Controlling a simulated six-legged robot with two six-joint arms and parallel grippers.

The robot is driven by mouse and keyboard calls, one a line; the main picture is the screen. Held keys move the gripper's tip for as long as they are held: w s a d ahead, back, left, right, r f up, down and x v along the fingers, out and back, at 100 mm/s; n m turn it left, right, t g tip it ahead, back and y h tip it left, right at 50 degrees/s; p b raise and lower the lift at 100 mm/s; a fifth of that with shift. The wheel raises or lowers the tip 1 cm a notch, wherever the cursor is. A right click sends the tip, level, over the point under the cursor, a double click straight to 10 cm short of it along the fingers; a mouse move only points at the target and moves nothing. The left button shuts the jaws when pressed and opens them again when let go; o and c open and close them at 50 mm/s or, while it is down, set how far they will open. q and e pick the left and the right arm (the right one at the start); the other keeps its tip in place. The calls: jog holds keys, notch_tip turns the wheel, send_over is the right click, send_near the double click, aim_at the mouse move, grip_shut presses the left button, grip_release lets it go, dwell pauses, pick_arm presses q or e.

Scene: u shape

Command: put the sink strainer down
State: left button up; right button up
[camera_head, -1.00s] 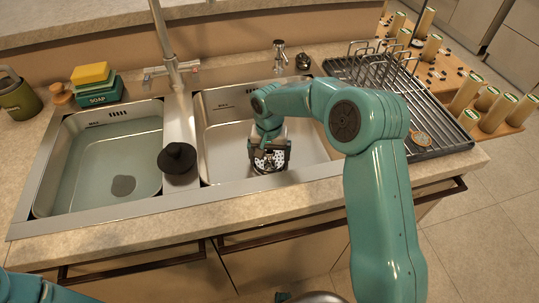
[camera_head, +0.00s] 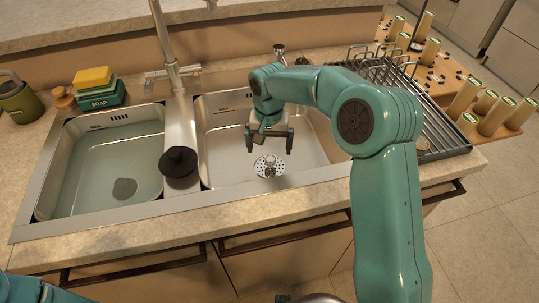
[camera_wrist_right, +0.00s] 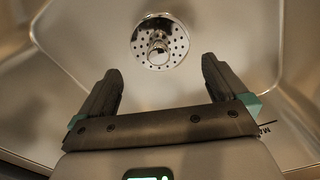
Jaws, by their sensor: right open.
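The sink strainer (camera_head: 269,167) is a round, perforated metal disc with a knob in its middle. It lies on the floor of the right basin (camera_head: 222,150), towards the front. In the right wrist view the strainer (camera_wrist_right: 159,42) lies beyond the fingertips, flat with its knob towards the camera. Whether it sits over the drain, I cannot tell. My right gripper (camera_head: 268,146) is open and empty, above and behind the strainer and apart from it. The right gripper's two fingers (camera_wrist_right: 160,80) show spread in the wrist view. Of my left arm only a teal part shows at the lower left.
The left basin (camera_head: 52,165) holds water and a dark round patch. A black stopper-like object (camera_head: 180,163) stands on the divider by the faucet (camera_head: 168,45). A sponge on a soap box (camera_head: 97,88) stands behind left. A wire dish rack (camera_head: 440,135) is at right.

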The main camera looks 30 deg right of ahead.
aim_at(269, 159)
notch_tip(269, 159, up, 6)
jog(key=shift+p, duration=0.3)
dwell(0.3)
